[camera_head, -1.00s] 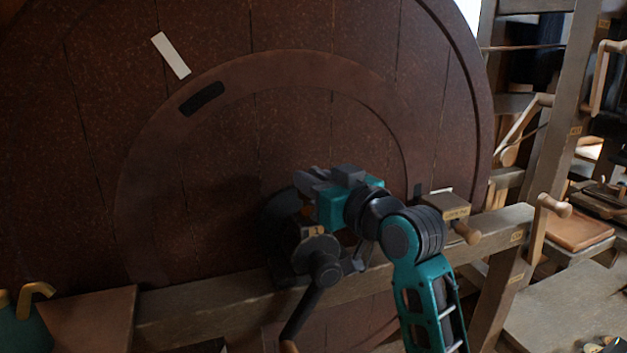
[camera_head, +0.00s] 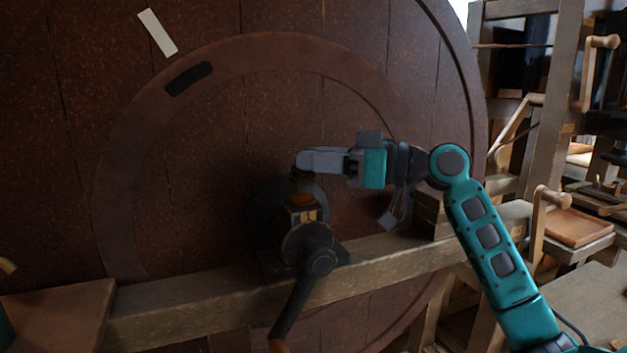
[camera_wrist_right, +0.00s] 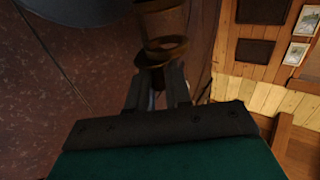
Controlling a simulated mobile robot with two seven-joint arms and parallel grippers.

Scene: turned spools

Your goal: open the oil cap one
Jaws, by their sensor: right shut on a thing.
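A small brown oil cup (camera_head: 302,199) stands on top of the bearing block of the dark crank, in front of the big dark-red wheel. Its dark upper part, which I take for the oil cap (camera_head: 301,176), is just below the fingertips of my right gripper (camera_head: 303,161). That gripper comes in level from the right and is shut on the cap, though the fingers hide most of the contact. In the right wrist view the brown cup and its rim (camera_wrist_right: 165,48) are at the ends of the dark fingers (camera_wrist_right: 158,85). My left gripper is not in view.
The dark crank (camera_head: 305,262) hangs in front of a wooden beam (camera_head: 190,301). The wheel (camera_head: 250,120) stands close behind the gripper. Wooden frames with handles (camera_head: 545,215) stand at the right.

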